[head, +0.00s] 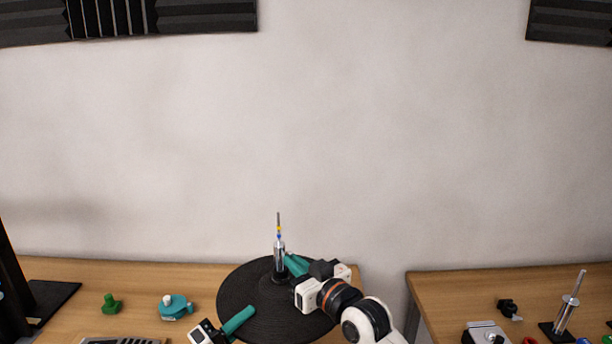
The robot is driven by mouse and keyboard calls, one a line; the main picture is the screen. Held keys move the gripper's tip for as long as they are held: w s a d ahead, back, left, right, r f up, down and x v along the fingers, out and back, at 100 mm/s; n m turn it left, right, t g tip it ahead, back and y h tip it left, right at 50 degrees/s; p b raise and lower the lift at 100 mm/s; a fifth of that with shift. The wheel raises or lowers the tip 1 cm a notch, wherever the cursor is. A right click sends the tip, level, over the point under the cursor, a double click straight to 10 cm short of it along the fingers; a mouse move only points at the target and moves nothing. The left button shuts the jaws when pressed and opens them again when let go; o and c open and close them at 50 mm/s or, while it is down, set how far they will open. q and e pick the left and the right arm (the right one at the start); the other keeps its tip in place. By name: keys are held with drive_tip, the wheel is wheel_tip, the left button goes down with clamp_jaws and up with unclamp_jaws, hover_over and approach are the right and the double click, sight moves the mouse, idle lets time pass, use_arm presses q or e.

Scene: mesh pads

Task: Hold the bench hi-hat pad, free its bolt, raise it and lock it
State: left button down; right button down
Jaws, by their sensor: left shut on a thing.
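The hi-hat pad (247,292) is a round black disc above the left bench. A thin rod (278,220) with yellow and blue bands rises from its middle. A chrome sleeve (279,252), on a dark collar, surrounds the rod's lower part; I cannot make out the bolt. My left gripper (251,310) is shut on the pad at its front left edge. My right gripper (287,260) reaches over the pad from the right, its teal fingers beside the chrome sleeve. Whether they are open or shut on something there is unclear. My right arm covers the pad's right side.
A green knob (111,304) and a teal round piece (174,307) lie on the left bench (150,275). A tall black stand is at far left. A gap separates the right bench (450,285), which holds a metal rod on a black base (567,312) and a black part (508,308).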

drive_tip(key=n, duration=0.5)
drive_tip(key=shift+d, duration=0.15)
drive_tip(key=n, duration=0.3)
drive_tip(key=shift+n, duration=0.3)
drive_tip(key=n, duration=0.6)
drive_tip(key=shift+w+n, duration=0.1)
drive_tip(key=shift+n, duration=0.3)
drive_tip(key=c, duration=1.9)
unclamp_jaws()
drive_tip(key=shift+n, duration=0.6)
drive_tip(key=shift+c, duration=0.2)
drive_tip(key=o, duration=0.5)
drive_tip(key=shift+c, duration=0.2)
